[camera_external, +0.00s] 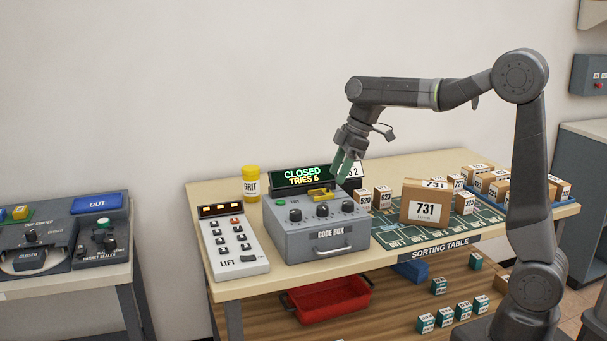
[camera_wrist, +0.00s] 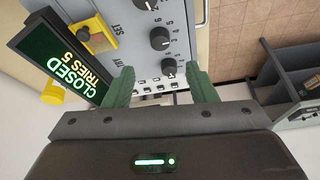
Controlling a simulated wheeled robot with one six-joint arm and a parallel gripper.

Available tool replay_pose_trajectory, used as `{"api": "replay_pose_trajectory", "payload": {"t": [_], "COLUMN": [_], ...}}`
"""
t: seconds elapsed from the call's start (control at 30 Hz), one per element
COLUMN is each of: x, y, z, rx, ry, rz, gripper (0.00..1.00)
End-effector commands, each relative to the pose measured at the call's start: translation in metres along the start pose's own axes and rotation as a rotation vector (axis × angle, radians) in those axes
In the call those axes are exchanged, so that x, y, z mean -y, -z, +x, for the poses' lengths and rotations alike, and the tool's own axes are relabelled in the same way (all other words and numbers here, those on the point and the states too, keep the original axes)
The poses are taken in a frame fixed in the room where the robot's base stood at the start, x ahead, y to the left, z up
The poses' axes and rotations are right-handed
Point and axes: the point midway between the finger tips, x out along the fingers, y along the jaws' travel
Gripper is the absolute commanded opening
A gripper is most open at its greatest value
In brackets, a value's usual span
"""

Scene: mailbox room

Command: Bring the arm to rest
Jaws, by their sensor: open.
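My gripper (camera_external: 345,164) hangs from the bent arm above the back right corner of the grey code box (camera_external: 322,246), fingers pointing down. Its green fingers also show in the wrist view (camera_wrist: 162,88), spread apart with nothing between them. The code box has several black knobs and a yellow part on top, and its display (camera_external: 302,178) reads "CLOSED TRIES 5". In the wrist view the box panel (camera_wrist: 143,65) lies beyond the fingers. I cannot tell the exact gap between fingertips and box.
A LIFT keypad (camera_external: 234,241) and a yellow GRIT jar (camera_external: 251,185) stand left of the box. Numbered cartons, including a large 731 carton (camera_external: 425,206), crowd the sorting table's right side. A red tray (camera_external: 329,300) sits below. The air above the table's left side is clear.

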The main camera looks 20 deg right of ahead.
Motion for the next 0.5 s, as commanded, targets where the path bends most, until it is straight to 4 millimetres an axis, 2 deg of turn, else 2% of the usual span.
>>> {"api": "replay_pose_trajectory", "payload": {"t": [0.1, 0.5], "x": [0.001, 0.001], "y": [-0.001, 0.000], "z": [0.025, 0.105], "rx": [0.003, 0.002], "ry": [0.003, 0.001], "rz": [0.000, 0.001], "gripper": [0.52, 0.52]}}
